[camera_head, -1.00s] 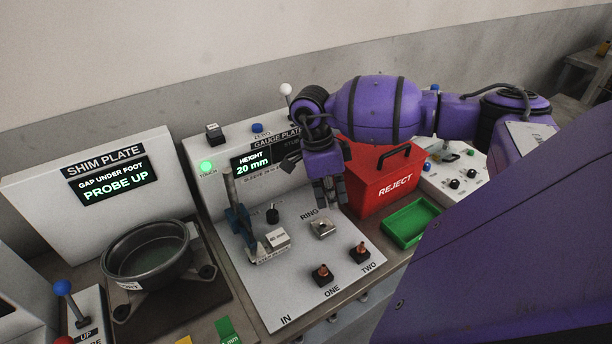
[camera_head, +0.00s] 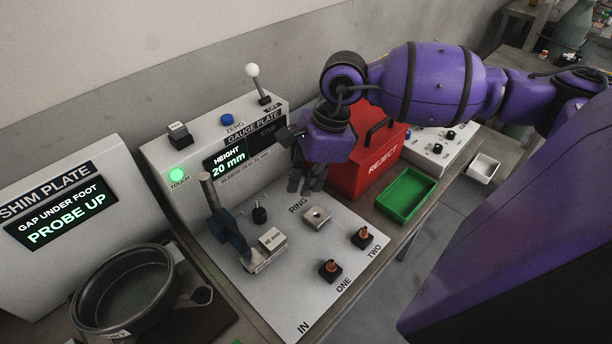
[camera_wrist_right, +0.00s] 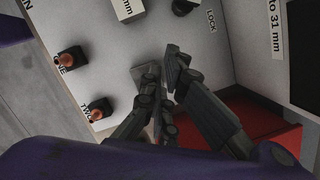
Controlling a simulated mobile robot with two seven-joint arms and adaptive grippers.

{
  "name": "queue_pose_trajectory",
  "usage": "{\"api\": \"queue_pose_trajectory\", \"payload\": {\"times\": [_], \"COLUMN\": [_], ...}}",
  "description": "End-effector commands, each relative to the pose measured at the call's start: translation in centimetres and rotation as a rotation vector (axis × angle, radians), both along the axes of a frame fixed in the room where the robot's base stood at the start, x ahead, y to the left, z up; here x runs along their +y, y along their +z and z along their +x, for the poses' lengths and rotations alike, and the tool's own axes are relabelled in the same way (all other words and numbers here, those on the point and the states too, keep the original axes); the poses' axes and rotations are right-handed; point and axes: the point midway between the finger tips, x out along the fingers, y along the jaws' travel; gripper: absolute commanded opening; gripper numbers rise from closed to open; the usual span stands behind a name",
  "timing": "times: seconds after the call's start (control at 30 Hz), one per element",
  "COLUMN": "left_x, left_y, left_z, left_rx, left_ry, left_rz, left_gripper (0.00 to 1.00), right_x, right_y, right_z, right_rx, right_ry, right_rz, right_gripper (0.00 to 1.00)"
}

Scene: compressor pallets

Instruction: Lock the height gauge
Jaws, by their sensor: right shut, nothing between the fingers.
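The height gauge (camera_head: 228,232), a blue body on a grey post, stands on the white gauge plate beside a block marked 40 mm (camera_head: 271,238). A small black knob (camera_head: 260,213) stands right of the post. In the wrist view a black knob (camera_wrist_right: 184,6) shows at the top edge beside the word LOCK. The display (camera_head: 228,163) reads HEIGHT 20 mm, and the TOUCH lamp (camera_head: 177,175) is lit green. My right gripper (camera_head: 305,187) is shut and empty behind the metal ring block (camera_head: 317,217), right of the knob. In the wrist view its fingertips (camera_wrist_right: 162,68) partly cover the block. My left gripper is out of view.
Two orange-topped plungers, ONE (camera_head: 330,270) and TWO (camera_head: 362,237), stand near the plate's front right. The red REJECT box (camera_head: 372,165) and green tray (camera_head: 405,195) are to the right.

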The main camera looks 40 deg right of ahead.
Motion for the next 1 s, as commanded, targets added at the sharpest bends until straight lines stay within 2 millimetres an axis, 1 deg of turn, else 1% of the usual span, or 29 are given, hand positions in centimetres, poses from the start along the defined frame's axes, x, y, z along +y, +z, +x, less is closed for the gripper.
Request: {"api": "queue_pose_trajectory", "payload": {"times": [0.03, 0.1, 0.27, 0.4, 0.5, 0.67, 1.0], "left_x": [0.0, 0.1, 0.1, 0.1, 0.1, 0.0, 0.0], "left_y": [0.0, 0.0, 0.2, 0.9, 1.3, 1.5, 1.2], "left_z": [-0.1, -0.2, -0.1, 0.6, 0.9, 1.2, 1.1], "left_rx": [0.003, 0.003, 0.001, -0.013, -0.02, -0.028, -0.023], "left_ry": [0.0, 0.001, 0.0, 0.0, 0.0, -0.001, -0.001], "left_rz": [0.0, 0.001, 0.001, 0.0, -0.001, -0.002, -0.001], "left_gripper": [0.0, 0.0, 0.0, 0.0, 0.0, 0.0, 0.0], "right_x": [0.5, 0.7, 1.5, 3.6, 4.4, 5.0, 5.0], "right_y": [-1.1, -2.6, -5.9, -5.6, -5.7, -5.8, -5.9], "right_z": [0.1, 0.3, 0.6, 1.6, 2.0, 2.2, 2.2], "right_rx": [0.001, 0.002, 0.002, -0.005, -0.003, 0.0, 0.001], "right_ry": [0.001, -0.001, -0.001, 0.003, 0.0, 0.0, -0.001], "right_rz": [0.005, 0.005, 0.003, 0.003, 0.003, -0.001, -0.002], "right_gripper": [0.0, 0.0, 0.0, 0.0, 0.0, 0.0, 0.0]}}
